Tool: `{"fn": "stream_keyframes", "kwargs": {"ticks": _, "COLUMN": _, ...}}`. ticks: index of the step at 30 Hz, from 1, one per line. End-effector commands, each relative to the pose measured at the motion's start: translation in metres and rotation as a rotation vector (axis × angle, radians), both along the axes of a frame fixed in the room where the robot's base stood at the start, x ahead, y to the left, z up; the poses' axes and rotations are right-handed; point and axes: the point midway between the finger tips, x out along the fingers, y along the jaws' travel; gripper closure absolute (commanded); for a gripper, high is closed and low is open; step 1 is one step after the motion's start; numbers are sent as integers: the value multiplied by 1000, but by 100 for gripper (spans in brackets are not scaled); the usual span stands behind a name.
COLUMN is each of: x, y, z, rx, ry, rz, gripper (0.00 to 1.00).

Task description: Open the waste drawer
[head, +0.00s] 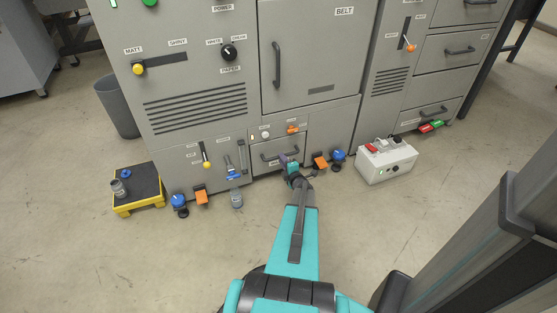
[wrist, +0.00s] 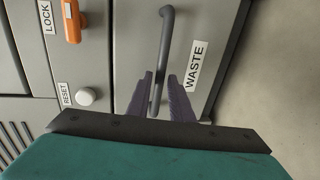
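The waste drawer (head: 259,152) is low on the grey machine in the head view and looks shut. Its grey front (wrist: 130,40) fills the middle of the wrist view, with a WASTE label (wrist: 196,62). The dark bar handle (wrist: 165,30) runs between the two purple-grey fingers of my gripper (wrist: 160,76). The fingers are apart, one on each side of the bar, with gaps visible. In the head view my gripper (head: 291,163) is at the drawer front and hides part of the handle. The orange LOCK lever (wrist: 71,20) is beside the drawer.
A white RESET button (wrist: 86,96) is near the lock. Orange and blue feet or pedals (head: 320,161) stand on the floor beside the drawer. A white switch box (head: 386,163) is to the right, a yellow-edged platform (head: 150,203) to the left.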

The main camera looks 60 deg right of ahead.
Motion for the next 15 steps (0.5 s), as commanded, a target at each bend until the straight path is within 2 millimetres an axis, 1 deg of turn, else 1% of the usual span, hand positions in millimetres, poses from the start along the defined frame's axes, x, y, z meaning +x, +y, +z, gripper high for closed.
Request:
{"fn": "stream_keyframes", "kwargs": {"ticks": 1, "x": 7, "y": -5, "z": -3, "rx": -1, "ry": 0, "rz": 1, "gripper": 80}}
{"fn": "stream_keyframes", "kwargs": {"ticks": 6, "x": 20, "y": -15, "z": -6, "rx": -1, "ry": 0, "rz": 1, "gripper": 80}}
{"fn": "stream_keyframes", "kwargs": {"ticks": 15, "x": 28, "y": -21, "z": -7, "rx": 0, "ry": 0, "rz": 0, "gripper": 80}}
